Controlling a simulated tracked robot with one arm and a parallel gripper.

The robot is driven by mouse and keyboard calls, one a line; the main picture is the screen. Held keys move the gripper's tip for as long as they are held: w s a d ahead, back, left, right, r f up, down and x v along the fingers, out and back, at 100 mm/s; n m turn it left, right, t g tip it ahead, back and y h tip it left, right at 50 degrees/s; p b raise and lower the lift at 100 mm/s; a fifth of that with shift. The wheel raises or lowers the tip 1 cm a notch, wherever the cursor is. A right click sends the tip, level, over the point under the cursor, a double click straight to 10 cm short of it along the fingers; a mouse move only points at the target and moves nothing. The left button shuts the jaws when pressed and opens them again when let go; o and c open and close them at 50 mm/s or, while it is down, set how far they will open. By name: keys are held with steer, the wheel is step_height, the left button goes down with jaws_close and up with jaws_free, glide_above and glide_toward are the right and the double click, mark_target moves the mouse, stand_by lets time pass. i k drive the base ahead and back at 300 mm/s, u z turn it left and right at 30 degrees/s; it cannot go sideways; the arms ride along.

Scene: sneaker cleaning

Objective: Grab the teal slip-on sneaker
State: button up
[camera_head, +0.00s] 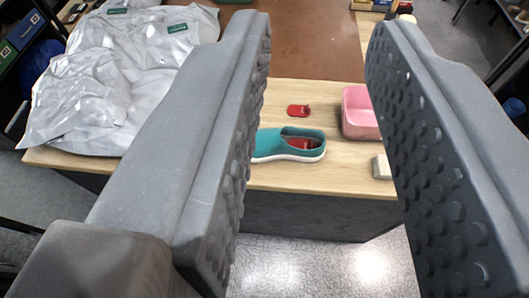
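The teal slip-on sneaker (271,145) lies on the wooden table near its front edge, in the middle of the view. It has a white sole, and something red shows inside its opening. Its left end is hidden behind the left finger. My gripper (316,95) is open, with its two grey studded fingers wide apart. Nothing is held between the fingers. The sneaker shows beyond the gap, nearer the left finger. I cannot tell how far the fingers are from it.
Crumpled silvery bags (95,75) cover the table's left part. A pink tub (358,113) stands right of the sneaker, partly behind the right finger. A small red object (297,110) lies behind the sneaker. A pale block (381,167) sits at the front edge. A brown surface (315,45) lies beyond.

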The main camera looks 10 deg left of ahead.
mark_target(272, 144)
steer(key=z, duration=1.25)
steer(key=i, duration=0.95)
steer(key=u, duration=1.35)
